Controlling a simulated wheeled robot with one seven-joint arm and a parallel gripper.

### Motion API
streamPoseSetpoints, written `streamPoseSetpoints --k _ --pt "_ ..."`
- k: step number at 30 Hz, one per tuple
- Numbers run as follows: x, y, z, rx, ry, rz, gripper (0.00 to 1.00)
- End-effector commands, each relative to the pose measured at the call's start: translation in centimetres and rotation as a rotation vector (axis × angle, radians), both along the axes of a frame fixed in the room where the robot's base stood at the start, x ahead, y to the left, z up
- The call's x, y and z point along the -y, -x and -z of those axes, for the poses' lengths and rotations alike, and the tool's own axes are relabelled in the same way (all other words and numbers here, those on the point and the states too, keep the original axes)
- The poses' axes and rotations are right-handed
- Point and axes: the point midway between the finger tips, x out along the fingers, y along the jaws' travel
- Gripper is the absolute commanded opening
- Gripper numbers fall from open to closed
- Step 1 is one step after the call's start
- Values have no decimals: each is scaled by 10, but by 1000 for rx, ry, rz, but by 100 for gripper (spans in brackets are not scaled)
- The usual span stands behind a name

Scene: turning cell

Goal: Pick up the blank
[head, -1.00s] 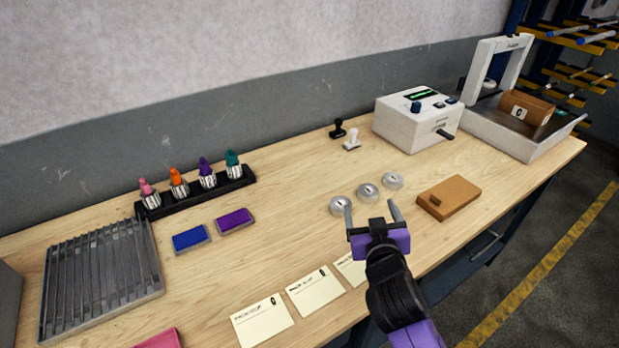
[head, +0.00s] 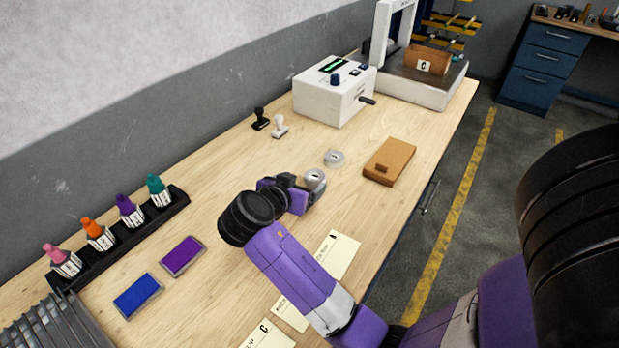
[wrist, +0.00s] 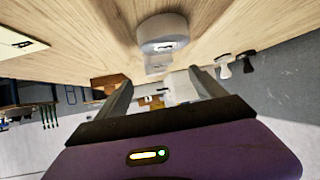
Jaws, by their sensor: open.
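Two round, flat grey pieces with dark marks on top, which look like the blanks, show on the wooden bench in the head view: a nearer blank (head: 315,177) and a farther blank (head: 334,158). A third is not visible there; my arm covers that area. In the wrist view, a large near blank (wrist: 163,33) lies on the bench, in line with the gap between my fingers, with another blank (wrist: 157,63) behind it. My gripper (wrist: 163,88) is open and nothing is between its fingers. In the head view, my gripper (head: 297,190) is low over the bench, its fingertips partly hidden.
A brown box (head: 390,161) lies right of the blanks. A white machine with a lever (head: 334,91) and two stamps (head: 270,122) stand behind. Ink pads (head: 182,256), bottles (head: 128,210) and paper slips (head: 338,253) lie nearer. The bench's right edge is close.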

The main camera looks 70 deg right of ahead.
Motion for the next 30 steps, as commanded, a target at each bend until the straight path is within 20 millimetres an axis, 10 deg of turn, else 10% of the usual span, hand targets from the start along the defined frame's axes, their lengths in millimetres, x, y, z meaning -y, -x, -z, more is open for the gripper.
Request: streamPoseSetpoints --k 27,30 --pt "65 4 39 4 0 -3 80" --pt "65 4 39 4 0 -3 62"
